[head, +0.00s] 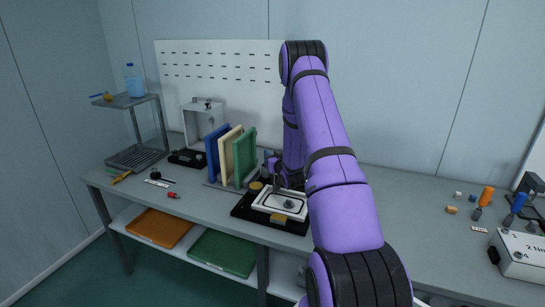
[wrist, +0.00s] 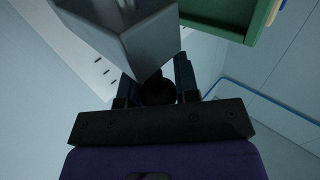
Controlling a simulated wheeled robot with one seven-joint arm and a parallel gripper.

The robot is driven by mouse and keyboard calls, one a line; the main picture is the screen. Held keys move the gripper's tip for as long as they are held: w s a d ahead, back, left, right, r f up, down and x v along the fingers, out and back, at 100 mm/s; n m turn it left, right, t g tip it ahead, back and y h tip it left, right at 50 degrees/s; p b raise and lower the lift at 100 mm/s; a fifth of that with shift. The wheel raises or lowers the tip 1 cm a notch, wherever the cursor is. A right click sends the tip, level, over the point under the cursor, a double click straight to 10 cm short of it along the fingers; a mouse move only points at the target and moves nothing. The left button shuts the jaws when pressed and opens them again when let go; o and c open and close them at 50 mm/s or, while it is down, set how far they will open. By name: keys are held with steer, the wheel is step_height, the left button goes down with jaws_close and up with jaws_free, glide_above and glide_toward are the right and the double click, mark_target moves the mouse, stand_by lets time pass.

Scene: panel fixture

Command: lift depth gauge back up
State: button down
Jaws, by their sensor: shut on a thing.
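In the head view my gripper (head: 278,172) is low over the bench, partly hidden by my purple arm, beside the black base plate (head: 243,212). A white panel (head: 267,206) with a dark outline and a grey round part (head: 289,204) sits on this plate. A thin dark upright piece (head: 276,184) shows under the gripper and may be the depth gauge; whether it touches the panel I cannot tell. In the wrist view the gripper (wrist: 158,82) is shut around a dark round part (wrist: 158,92). A grey block (wrist: 125,30) fills the space beyond the fingertips.
Blue, cream and green boards (head: 244,157) stand upright just left of the gripper. A grey two-level stand (head: 127,101) is farther left. The bench right of my arm is mostly clear.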

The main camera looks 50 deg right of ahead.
steer(key=shift+r, duration=2.05)
steer(key=c, duration=0.9)
jaws_free()
steer(key=shift+r, duration=0.1)
steer(key=shift+s, duration=0.1)
steer(key=v, duration=1)
steer(key=shift+s+a, duration=0.15)
steer(key=shift+s, duration=0.1)
